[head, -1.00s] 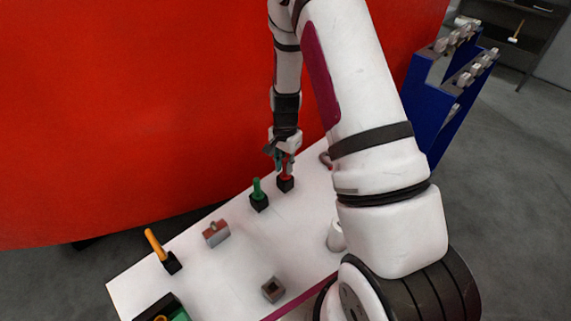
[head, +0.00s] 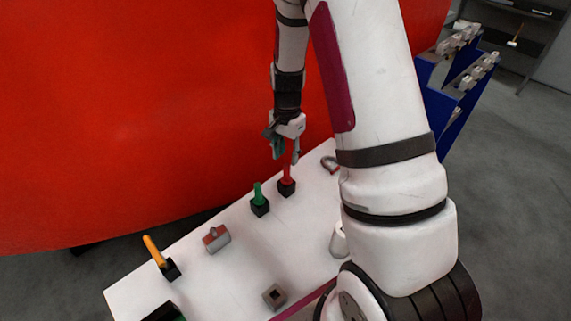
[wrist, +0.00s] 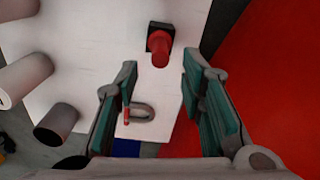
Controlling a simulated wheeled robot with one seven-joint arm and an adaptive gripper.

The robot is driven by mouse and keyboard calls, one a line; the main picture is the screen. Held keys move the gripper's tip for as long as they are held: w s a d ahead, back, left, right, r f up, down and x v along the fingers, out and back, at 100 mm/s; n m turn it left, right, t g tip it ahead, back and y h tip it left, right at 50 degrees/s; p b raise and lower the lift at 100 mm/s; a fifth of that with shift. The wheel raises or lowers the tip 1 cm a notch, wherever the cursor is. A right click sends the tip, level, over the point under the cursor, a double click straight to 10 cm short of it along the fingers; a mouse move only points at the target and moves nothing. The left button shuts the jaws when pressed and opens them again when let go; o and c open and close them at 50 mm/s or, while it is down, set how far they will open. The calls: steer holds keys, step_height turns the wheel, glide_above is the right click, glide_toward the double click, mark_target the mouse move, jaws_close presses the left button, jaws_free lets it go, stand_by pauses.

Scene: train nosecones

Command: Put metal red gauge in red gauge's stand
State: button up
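The red gauge (head: 287,172) stands upright in a small black block stand (head: 287,188) towards the far end of the white table. In the wrist view the red gauge (wrist: 161,56) shows as a red rod with a round end, seated in its black stand (wrist: 158,34). My gripper (head: 285,150) is above the gauge. In the wrist view my gripper's (wrist: 158,82) teal-padded fingers are wide apart with nothing between them, and the gauge lies just beyond the fingertips, apart from them.
A green gauge (head: 258,192) in a black stand is close on the left. An orange-handled gauge (head: 153,250), a red-grey block (head: 217,239), a hollow square block (head: 274,295) and a red-tipped shackle (head: 329,163) are on the white table (head: 237,275). A large red wall (head: 130,120) rises behind.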

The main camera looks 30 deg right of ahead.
steer(key=s+a+r+n+t, duration=0.1)
steer(key=s+a+r+n, duration=0.25)
steer(key=r, duration=0.65)
steer(key=s+a+r+n+t, duration=0.1)
steer(key=s+a+r+n, duration=0.2)
steer(key=r, duration=0.8)
steer(key=s+a+r+n+t, duration=0.1)
steer(key=s+a+r+n, duration=0.2)
steer(key=s, duration=0.4)
steer(key=s+a+r+n+t, duration=0.2)
steer(key=s+a+r+n, duration=0.1)
steer(key=s, duration=0.5)
steer(key=shift+s+a+r+n+t+b, duration=0.15)
steer(key=shift+a+r+n+t+b, duration=0.15)
steer(key=shift+r+n, duration=0.65)
steer(key=shift+r, duration=0.15)
